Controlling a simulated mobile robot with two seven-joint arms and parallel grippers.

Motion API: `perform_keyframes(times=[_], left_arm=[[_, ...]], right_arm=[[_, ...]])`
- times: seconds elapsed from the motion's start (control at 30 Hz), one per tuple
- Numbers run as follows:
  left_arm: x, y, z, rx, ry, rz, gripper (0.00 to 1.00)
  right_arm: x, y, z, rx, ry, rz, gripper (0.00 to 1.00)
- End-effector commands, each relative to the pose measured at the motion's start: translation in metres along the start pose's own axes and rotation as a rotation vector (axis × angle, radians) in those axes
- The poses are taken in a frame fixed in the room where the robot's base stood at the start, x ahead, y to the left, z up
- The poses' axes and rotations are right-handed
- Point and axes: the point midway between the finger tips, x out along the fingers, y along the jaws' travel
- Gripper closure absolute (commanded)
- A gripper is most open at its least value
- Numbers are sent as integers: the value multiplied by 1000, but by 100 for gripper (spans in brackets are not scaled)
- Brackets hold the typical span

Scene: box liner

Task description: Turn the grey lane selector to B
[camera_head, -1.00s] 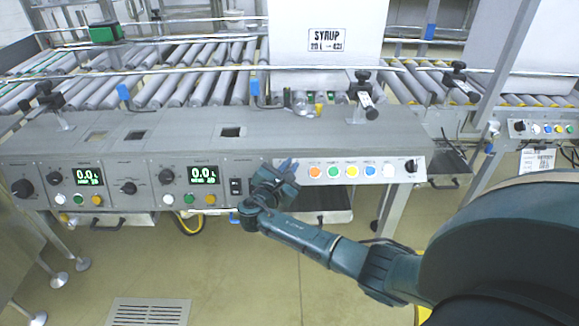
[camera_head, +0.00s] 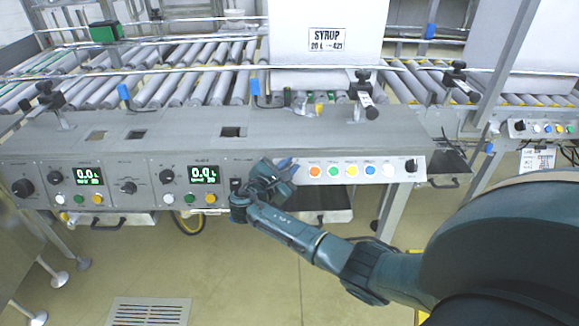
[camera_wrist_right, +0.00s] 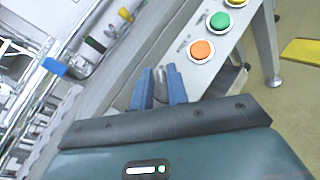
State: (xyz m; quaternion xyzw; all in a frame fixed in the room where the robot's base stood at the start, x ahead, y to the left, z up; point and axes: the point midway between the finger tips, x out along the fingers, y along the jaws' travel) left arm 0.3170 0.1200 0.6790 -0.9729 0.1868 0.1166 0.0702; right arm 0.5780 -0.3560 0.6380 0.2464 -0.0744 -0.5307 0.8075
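A grey knob (camera_wrist_right: 161,84), which looks like the lane selector, shows between the two blue fingers of my right gripper (camera_wrist_right: 160,92) in the right wrist view. The fingers stand a small way apart, one on each side of it. I cannot tell whether they press on it. In the head view my right gripper (camera_head: 284,166) is at the console front, left of the orange button (camera_head: 315,171). It covers the knob there, so its pointing direction and its letter marks are hidden. My left gripper is not in view.
The console (camera_head: 330,140) carries several coloured buttons right of my gripper and a black knob (camera_head: 411,165) at its right end. A black switch (camera_head: 236,185) and two displays lie to the left. Roller conveyors and a white SYRUP box (camera_head: 330,65) are behind.

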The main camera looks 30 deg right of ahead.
Motion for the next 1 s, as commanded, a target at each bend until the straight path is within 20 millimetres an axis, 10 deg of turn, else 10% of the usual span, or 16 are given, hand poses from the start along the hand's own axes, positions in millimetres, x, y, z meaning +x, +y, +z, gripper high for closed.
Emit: perform_keyframes(times=[0.63,1.0], left_arm=[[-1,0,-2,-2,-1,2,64],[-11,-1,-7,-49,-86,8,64]], right_arm=[[-6,-1,-3,-2,11,-2,67],[-79,0,-1,-3,15,-2,67]])
